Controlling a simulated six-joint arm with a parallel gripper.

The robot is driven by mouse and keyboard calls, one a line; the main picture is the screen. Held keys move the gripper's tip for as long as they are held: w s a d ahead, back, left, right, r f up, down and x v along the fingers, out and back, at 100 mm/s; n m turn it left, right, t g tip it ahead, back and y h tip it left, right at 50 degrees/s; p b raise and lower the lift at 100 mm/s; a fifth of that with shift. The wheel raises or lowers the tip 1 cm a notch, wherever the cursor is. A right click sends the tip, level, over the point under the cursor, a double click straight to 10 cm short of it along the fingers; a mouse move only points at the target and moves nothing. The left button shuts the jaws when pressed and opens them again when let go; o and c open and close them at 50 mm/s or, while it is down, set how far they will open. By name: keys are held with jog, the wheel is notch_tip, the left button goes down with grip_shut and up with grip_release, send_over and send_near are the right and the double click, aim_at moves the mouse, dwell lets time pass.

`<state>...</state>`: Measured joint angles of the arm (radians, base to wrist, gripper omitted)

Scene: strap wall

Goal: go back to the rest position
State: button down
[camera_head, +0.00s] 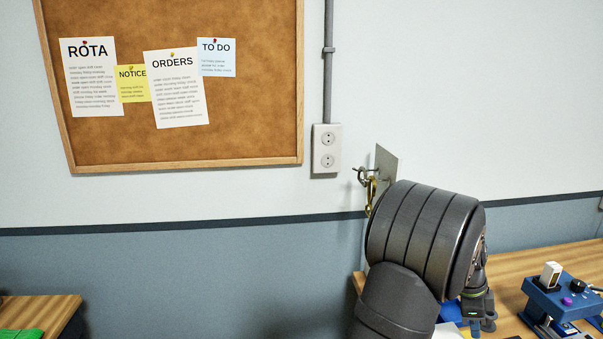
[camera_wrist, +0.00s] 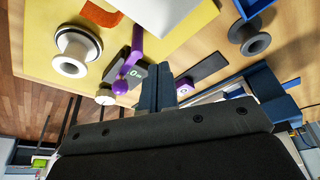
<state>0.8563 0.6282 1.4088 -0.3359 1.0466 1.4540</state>
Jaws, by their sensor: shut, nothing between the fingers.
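My gripper (camera_wrist: 157,78) shows in the wrist view. Its two dark fingers are together with nothing between them, over a wooden worktop with a yellow mat (camera_wrist: 45,62). In the head view my dark grey arm bends in front of the wall at the lower right and hides most of the gripper. A brass-coloured piece (camera_head: 371,192) hangs at a dark hook (camera_head: 362,171) by a pale wall plate (camera_head: 387,161). My arm hides what is below it.
The wrist view shows a white spool (camera_wrist: 77,50), a purple tool (camera_wrist: 130,66), a grey spool (camera_wrist: 249,39) and a dark slab (camera_wrist: 201,68) near my fingers. A blue device (camera_head: 561,297) stands on the bench at right. A corkboard (camera_head: 240,90) and socket (camera_head: 326,149) are on the wall.

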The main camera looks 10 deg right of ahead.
jog(key=w+a+r, duration=0.1)
jog(key=w+a, duration=0.1)
jog(key=shift+a+r, duration=0.35)
jog(key=shift+r, duration=0.05)
jog(key=s+v, duration=0.1)
jog(key=v, duration=0.7)
jog(key=shift+s+a+m+y, duration=0.2)
jog(key=shift+s+m+y, duration=0.1)
jog(key=shift+s+y, duration=0.1)
jog(key=c, duration=1.3)
grip_release()
jog(key=shift+o, duration=0.2)
jog(key=s+r+n, duration=0.7)
jog(key=n, duration=1.3)
jog(key=shift+t, duration=0.4)
jog(key=d+f, duration=0.1)
jog(key=f, duration=0.4)
jog(key=s+d+f, duration=0.1)
jog(key=f, duration=0.5)
jog(key=d+f, duration=0.1)
jog(key=f, duration=0.5)
jog(key=shift+s+d+f, duration=0.15)
jog(key=shift+d+f, duration=0.05)
jog(key=shift+d, duration=0.2)
